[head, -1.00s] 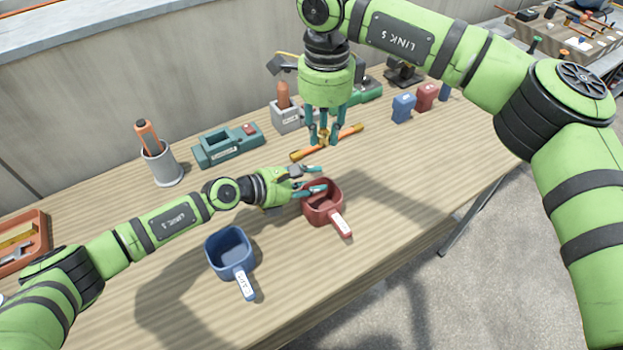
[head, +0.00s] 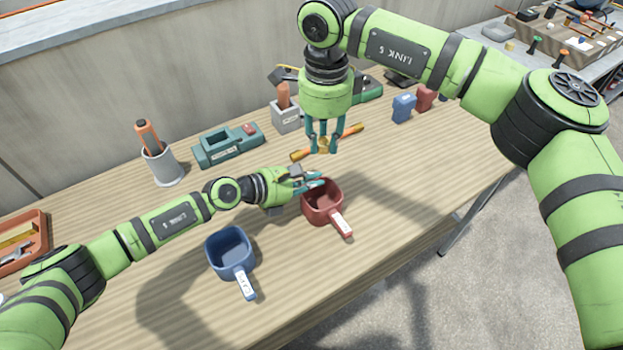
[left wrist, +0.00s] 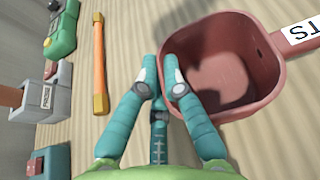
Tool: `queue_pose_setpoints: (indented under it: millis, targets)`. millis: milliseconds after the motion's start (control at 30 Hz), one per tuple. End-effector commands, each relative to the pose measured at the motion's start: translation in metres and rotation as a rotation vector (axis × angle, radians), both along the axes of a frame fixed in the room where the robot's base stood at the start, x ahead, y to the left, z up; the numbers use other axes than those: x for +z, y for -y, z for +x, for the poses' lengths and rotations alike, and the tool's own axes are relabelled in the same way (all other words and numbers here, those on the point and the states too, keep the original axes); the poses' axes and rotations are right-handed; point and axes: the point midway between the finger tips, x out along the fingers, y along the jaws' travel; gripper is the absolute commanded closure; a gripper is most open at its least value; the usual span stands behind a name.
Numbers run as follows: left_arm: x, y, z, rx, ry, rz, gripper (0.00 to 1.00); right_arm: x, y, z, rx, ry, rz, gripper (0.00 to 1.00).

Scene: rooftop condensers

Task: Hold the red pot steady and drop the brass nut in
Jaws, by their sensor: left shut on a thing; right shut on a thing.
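The red pot (head: 323,212) stands upright on the table, its labelled handle pointing toward the lower right. My left gripper (head: 314,184) is shut on the pot's left rim. In the left wrist view my left gripper (left wrist: 161,72) has its fingers at the wall of the red pot (left wrist: 232,102), and the visible part of the pot's inside looks empty. My right gripper (head: 323,149) points down behind the pot in the picture, above the table. It is shut on the brass nut (head: 323,142), which is small and partly hidden by the fingers.
A blue pot (head: 231,262) stands in front and to the left. An orange rod (head: 300,154) with brass ends lies behind my right gripper. A grey cup (head: 163,166), a green tool (head: 228,147) and a grey block (head: 286,118) stand along the back.

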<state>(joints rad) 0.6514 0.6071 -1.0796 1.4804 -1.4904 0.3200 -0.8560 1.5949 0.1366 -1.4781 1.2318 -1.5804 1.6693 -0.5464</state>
Motion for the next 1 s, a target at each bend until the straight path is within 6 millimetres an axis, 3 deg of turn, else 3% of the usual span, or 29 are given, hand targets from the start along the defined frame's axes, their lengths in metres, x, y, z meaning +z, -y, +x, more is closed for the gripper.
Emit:
queue_pose_setpoints:
  millis: [1000]
  targets:
    - [0.0,0.0,0.0,0.0,0.0,0.0,1.0,-0.072,0.0,0.0,0.0,-0.001,0.0,1.0]
